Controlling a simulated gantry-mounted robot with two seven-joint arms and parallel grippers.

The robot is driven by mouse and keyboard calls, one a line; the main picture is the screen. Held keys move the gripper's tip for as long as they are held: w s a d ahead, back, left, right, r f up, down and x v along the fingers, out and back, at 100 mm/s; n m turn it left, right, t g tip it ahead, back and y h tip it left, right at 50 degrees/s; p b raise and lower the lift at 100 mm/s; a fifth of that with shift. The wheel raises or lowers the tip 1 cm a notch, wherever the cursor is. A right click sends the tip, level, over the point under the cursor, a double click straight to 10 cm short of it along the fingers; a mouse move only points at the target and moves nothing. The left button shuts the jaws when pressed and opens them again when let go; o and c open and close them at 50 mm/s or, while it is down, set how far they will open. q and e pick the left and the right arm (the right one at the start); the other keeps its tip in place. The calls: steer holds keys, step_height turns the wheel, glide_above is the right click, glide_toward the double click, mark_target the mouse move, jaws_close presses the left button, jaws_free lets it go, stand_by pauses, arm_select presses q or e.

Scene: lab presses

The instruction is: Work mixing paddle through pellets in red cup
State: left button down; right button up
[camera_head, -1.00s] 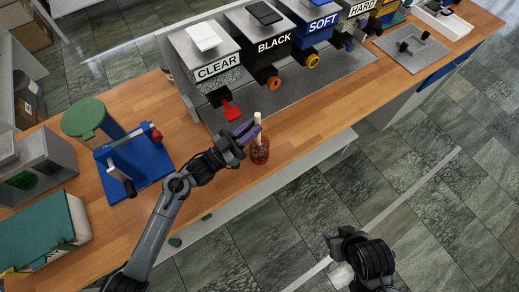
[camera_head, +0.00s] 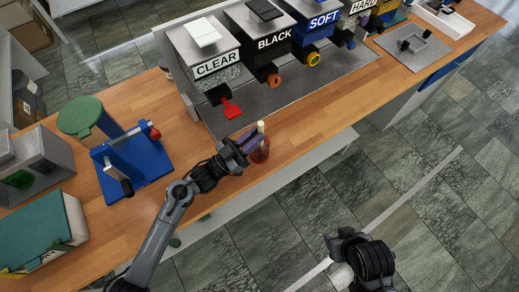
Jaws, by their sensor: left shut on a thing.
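The red cup (camera_head: 261,155) stands on the wooden bench near its front edge. The pale handle of the mixing paddle (camera_head: 261,128) sticks up out of the cup, close to upright. My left gripper (camera_head: 252,140) reaches in from the left at the cup's rim, with its purple fingers shut on the paddle's handle. The paddle's lower end and most of the pellets are hidden inside the cup. My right gripper (camera_head: 338,245) is out over the floor in front of the bench, away from the cup; its fingers are too unclear to read.
Dispensers labelled CLEAR (camera_head: 217,65), BLACK (camera_head: 274,40) and SOFT (camera_head: 322,20) stand behind the cup, with a red chute (camera_head: 231,109) nearest. A blue press (camera_head: 132,165) stands at left. The wooden bench (camera_head: 310,120) right of the cup is clear.

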step_height(320, 180, up, 12)
steer(key=p, duration=1.1)
steer(key=shift+f+p, duration=0.2)
steer(key=shift+p, duration=0.1)
